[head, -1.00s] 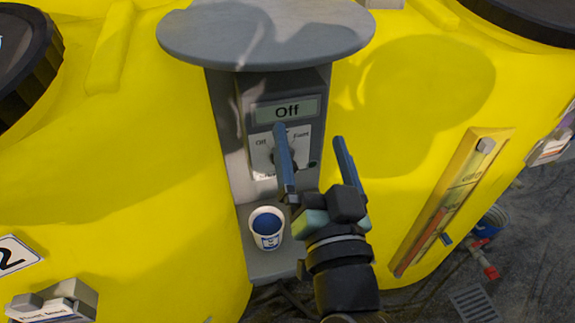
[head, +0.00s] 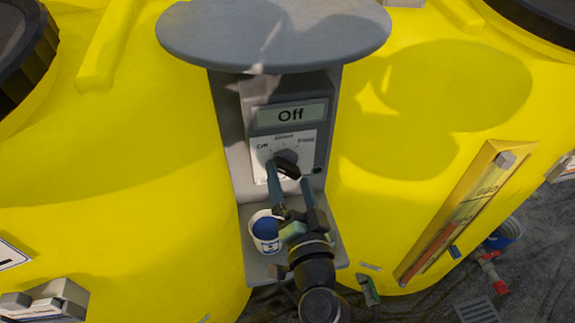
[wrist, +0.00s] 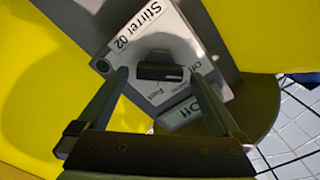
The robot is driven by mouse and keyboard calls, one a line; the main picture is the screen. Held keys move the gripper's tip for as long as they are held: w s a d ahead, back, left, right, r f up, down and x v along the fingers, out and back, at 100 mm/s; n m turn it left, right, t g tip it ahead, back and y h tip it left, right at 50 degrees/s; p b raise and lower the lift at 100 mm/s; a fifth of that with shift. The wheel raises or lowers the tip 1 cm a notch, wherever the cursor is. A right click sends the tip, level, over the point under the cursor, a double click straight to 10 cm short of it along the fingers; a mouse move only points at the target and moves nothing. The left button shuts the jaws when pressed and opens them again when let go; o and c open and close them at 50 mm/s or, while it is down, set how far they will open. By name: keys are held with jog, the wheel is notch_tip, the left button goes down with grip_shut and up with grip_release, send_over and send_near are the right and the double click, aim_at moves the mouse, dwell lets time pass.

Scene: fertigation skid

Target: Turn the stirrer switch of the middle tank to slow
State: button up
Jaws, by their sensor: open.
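The stirrer switch is a black knob (head: 287,158) on a white dial plate marked Off, Slow and Fast. The display (head: 290,115) above it reads "Off". In the wrist view the plate is labelled "Stirrer 02" (wrist: 137,25), and the knob (wrist: 161,71) shows as a dark bar. My gripper (head: 287,173) is open at the knob. In the wrist view its two fingers (wrist: 160,76) stand on either side of the knob, with narrow gaps visible. Whether a fingertip touches it is not clear. In the head view the fingers hide part of the plate's lower edge.
A white cup with blue contents (head: 265,232) stands on the grey shelf just left of my gripper. A round grey hood (head: 272,35) overhangs the panel. Yellow tank walls (head: 120,190) lie on both sides. A framed level gauge (head: 455,215) is at right.

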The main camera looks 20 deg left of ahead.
jog(key=shift+x, duration=1.45)
jog(key=shift+c, duration=0.3)
jog(key=c, duration=1.2)
